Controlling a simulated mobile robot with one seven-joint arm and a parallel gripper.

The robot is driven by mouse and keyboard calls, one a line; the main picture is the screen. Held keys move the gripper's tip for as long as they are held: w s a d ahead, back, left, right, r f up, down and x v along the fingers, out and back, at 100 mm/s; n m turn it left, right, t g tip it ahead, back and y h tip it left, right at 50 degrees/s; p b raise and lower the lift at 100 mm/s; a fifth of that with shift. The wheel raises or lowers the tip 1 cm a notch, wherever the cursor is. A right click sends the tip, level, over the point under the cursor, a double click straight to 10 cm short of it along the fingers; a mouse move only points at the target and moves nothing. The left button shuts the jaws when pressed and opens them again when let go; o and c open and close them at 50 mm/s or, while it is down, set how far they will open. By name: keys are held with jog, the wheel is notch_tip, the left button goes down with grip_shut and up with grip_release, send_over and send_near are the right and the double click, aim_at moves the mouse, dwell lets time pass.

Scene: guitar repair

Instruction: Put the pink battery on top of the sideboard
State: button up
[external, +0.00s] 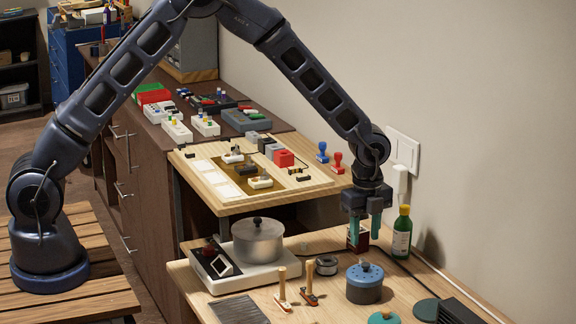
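My gripper (365,231) points down over the right-hand wooden bench, near the wall. Its two teal fingers are apart, and I see nothing clearly held between them. A small dark red box (358,240) stands at the fingertips, partly covered by them; I cannot tell whether they touch it. I cannot make out a pink battery for certain. The brown sideboard (150,190) with metal handles runs along the wall at the left; its top carries several devices.
A green bottle (401,234) stands just right of my gripper. A pot (258,240) on a white scale, a blue lidded tin (364,284) and stamps share the bench (340,305). A raised light wooden board (205,185) with small parts lies between bench and sideboard.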

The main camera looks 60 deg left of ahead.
aim_at(362, 262)
notch_tip(362, 262, down, 9)
jog(key=shift+a+r, duration=0.1)
grip_shut()
dwell(0.5)
